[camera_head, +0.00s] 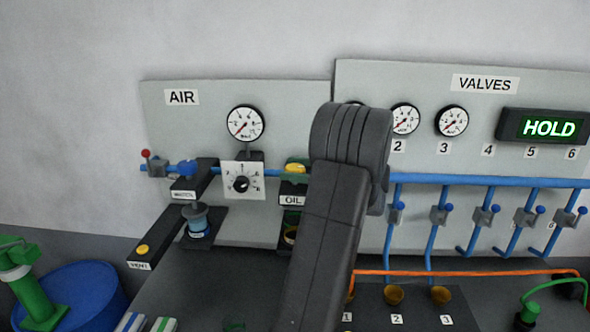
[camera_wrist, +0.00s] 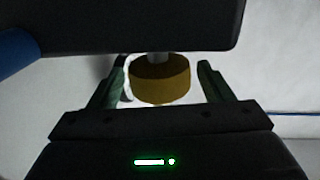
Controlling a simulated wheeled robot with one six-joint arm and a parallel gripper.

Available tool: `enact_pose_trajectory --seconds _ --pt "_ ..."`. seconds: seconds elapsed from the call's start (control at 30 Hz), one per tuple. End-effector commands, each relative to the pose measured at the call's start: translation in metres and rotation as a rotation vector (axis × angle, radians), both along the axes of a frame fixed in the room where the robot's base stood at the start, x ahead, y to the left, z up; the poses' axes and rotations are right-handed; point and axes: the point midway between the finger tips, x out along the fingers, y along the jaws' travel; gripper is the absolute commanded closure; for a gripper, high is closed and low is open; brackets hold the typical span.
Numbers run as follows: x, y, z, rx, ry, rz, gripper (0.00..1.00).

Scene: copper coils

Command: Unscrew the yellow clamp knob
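In the wrist view a yellow-brown round knob (camera_wrist: 160,82) hangs on a short pale stem below a dark block (camera_wrist: 130,22). My gripper (camera_wrist: 162,66) is open, with one finger on each side of the knob. A light gap shows between the knob and the right finger; the left finger is closer, and I cannot tell whether it touches. In the head view my arm hides my gripper and whatever is at it. A yellow cap (camera_head: 296,167) shows above the OIL label there; I cannot tell whether it is the same knob.
A blue pipe (camera_head: 480,181) runs along the wall panels, with several small valves below it. A dial box (camera_head: 243,181) and a blue spool-shaped part (camera_head: 197,219) stand left of my arm. A blue drum (camera_head: 80,294) is at lower left. An orange line (camera_head: 450,273) crosses the bench at right.

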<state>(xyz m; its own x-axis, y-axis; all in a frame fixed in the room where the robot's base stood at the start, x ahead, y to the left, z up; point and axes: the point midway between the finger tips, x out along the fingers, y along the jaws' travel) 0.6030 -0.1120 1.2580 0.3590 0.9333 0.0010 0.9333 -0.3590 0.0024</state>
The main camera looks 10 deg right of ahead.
Motion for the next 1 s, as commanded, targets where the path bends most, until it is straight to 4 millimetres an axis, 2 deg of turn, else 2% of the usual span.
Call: enact_pose_trajectory --seconds 0.17,0.27,0.7,0.83,1.0 --pt "-0.001 -0.004 -0.002 0.000 0.001 -0.001 0.27" --pt "-0.005 -0.014 -0.003 0.000 0.000 -0.003 0.27" --pt "-0.039 -0.102 -0.004 0.000 0.000 -0.003 0.27" --pt "-0.045 -0.119 -0.002 -0.001 -0.001 -0.001 0.27" --pt "-0.049 -0.128 -0.001 -0.001 0.001 0.000 0.27"
